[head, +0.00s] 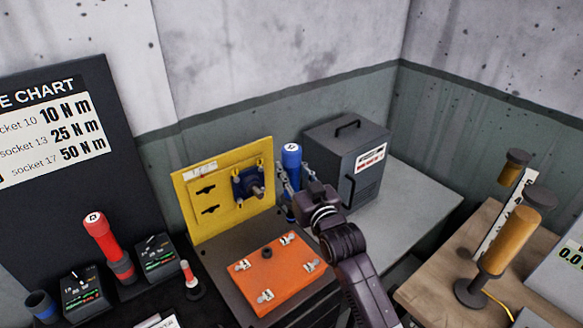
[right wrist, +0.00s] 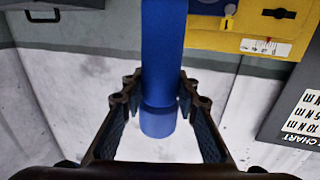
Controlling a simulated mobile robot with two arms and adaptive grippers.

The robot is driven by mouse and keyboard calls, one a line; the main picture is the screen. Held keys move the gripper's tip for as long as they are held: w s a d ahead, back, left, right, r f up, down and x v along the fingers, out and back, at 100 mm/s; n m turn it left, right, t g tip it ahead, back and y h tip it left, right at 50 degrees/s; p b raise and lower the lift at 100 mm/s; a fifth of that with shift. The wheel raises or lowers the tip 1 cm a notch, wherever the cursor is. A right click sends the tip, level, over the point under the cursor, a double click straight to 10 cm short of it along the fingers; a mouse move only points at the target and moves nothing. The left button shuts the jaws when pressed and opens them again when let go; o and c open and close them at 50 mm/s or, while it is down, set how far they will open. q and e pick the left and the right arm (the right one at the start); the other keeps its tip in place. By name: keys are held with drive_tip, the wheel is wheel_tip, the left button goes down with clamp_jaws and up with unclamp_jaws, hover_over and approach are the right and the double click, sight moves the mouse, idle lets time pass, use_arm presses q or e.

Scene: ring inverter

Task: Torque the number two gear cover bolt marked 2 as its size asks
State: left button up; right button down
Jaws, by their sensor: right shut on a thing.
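My right gripper (head: 287,180) is shut on a blue upright driver tool (head: 291,157), which has a small white label on top that I cannot read clearly. In the right wrist view the fingers (right wrist: 160,110) stand on both sides of the blue shaft (right wrist: 163,45). The tool is at the right edge of the yellow panel, behind the orange gear cover (head: 263,258). The cover lies flat with small marked bolts near its corners; which one is marked 2 is too small to tell. A torque chart (head: 60,130) lists socket 10, 13 and 17 as 10, 25 and 50 N m. My left gripper is not in view.
A red driver (head: 98,235) stands between two dial units (head: 83,292) (head: 155,258). A yellow panel (head: 190,205) stands behind the cover. A grey box (head: 335,160) is behind my right arm. A wooden table (head: 440,270) with an orange-handled stand is at right.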

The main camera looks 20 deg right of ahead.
drive_tip(key=shift+f+b, duration=0.55)
drive_tip(key=shift+b, duration=0.1)
drive_tip(key=shift+f+b, duration=1.5)
drive_tip(key=shift+f, duration=0.95)
drive_tip(key=shift+r, duration=0.15)
drive_tip(key=shift+s+p, duration=0.1)
drive_tip(key=shift+p, duration=0.3)
